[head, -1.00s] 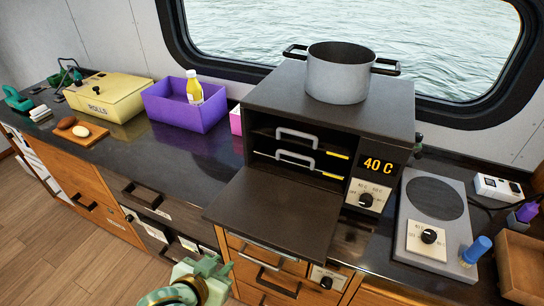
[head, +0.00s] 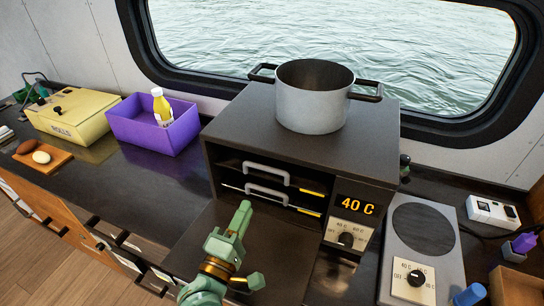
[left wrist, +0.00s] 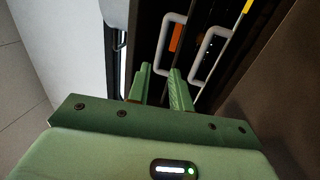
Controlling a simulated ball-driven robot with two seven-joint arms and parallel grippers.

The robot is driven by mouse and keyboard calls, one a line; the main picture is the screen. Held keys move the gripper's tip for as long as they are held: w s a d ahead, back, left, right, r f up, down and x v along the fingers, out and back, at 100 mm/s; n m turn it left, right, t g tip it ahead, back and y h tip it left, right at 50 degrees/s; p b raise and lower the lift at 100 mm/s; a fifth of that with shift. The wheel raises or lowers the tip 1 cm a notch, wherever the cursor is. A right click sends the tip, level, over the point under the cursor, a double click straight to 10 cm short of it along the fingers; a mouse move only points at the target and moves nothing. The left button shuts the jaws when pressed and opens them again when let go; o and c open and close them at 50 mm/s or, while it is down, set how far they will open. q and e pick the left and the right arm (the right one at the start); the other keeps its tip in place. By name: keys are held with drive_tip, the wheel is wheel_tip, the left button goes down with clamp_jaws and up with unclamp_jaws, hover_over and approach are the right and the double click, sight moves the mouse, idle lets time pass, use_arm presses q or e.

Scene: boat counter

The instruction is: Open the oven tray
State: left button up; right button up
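The oven (head: 300,150) stands on the counter with its door (head: 205,230) folded down. Inside, two trays sit one above the other; the upper tray handle (head: 266,168) and lower tray handle (head: 266,192) are grey loops. My left gripper (head: 243,207) is over the open door, in front of and just below the lower handle. In the left wrist view, my left gripper (left wrist: 159,70) has a narrow gap with nothing between its fingers. The handles (left wrist: 207,52) lie ahead of its tips, apart from them as far as I can tell. My right gripper is not in view.
A grey pot (head: 313,95) stands on the oven. A purple bin (head: 150,132) with a yellow bottle (head: 161,107) is at left, beside a yellow rolls box (head: 70,115). A hotplate (head: 420,260) is at right of the oven's dial panel.

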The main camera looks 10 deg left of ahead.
use_arm(q)
drive_tip(key=x, duration=1.5)
drive_tip(key=shift+w+a+f, duration=0.15)
drive_tip(key=shift+w+f, duration=0.1)
drive_tip(key=shift+s, duration=0.1)
drive_tip(key=shift+p, duration=0.3)
clamp_jaws()
